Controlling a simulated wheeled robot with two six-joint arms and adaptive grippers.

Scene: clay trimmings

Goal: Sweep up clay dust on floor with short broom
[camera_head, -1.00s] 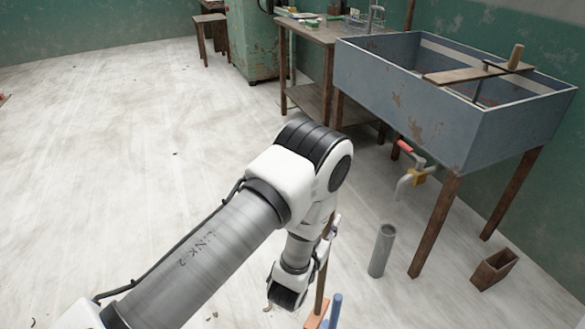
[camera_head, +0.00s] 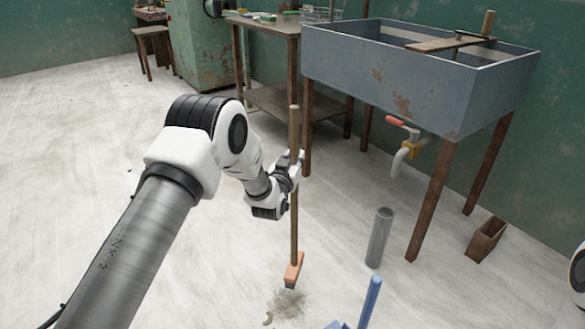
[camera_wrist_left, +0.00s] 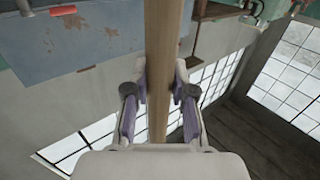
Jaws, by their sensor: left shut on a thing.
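My left gripper (camera_head: 290,172) is shut on the wooden handle of the short broom (camera_head: 294,225) and holds it nearly upright. The handle also shows between the fingers of the left gripper (camera_wrist_left: 158,100) in the left wrist view. The broom's orange head with dark bristles is low, right at the far edge of a grey patch of clay dust (camera_head: 289,303) on the floor; I cannot tell whether the bristles touch the floor. A curled clay trimming (camera_head: 267,318) lies beside the dust. A blue dustpan (camera_head: 370,300) with an upright handle is at the bottom edge, partly cut off. My right gripper is not in view.
A blue-grey sink (camera_head: 400,85) on wooden legs stands at the back right. A grey pipe (camera_head: 379,238) stands upright on the floor, and a small wooden box (camera_head: 486,239) lies further right. A wooden table (camera_head: 270,28) is behind. The floor at left is largely open.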

